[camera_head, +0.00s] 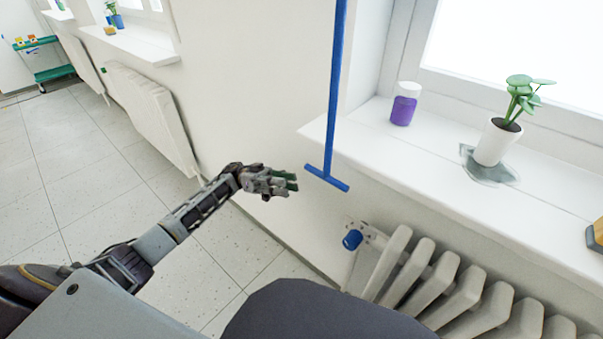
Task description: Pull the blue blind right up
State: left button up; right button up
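A long blue rod (335,80) hangs down in front of the wall by the window and ends in a blue T-shaped crossbar handle (327,178). The blue blind's cloth is not in view; the rod's upper end runs out of the top of the picture. My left gripper (291,182) is just left of the crossbar at about its height, with a small gap between them in the picture. Its fingers point right and look parted, with nothing between them. My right gripper is not in view.
A white windowsill (400,160) at the right holds a purple-and-white jar (404,104) and a potted plant (497,140) on a glassy base. A white radiator (430,275) with a blue valve knob (352,240) is below. Tiled floor (70,190) at the left is clear.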

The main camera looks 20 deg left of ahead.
pick_arm(q)
jog(key=m+h, duration=0.1)
jog(key=m, duration=1)
jog(key=m+t+h, duration=0.1)
jog(key=m+h, duration=0.1)
jog(key=m, duration=0.9)
jog(key=a+m+h+p, duration=0.1)
jog(key=m, duration=1.1)
jog(key=shift+s+f+t+h, duration=0.2)
jog(key=shift+s+t+h, duration=0.05)
jog(key=shift+t+h, duration=0.05)
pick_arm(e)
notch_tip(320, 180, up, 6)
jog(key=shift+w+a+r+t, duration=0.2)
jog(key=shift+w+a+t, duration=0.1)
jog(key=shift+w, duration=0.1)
pick_arm(q)
jog(key=shift+r, duration=0.15)
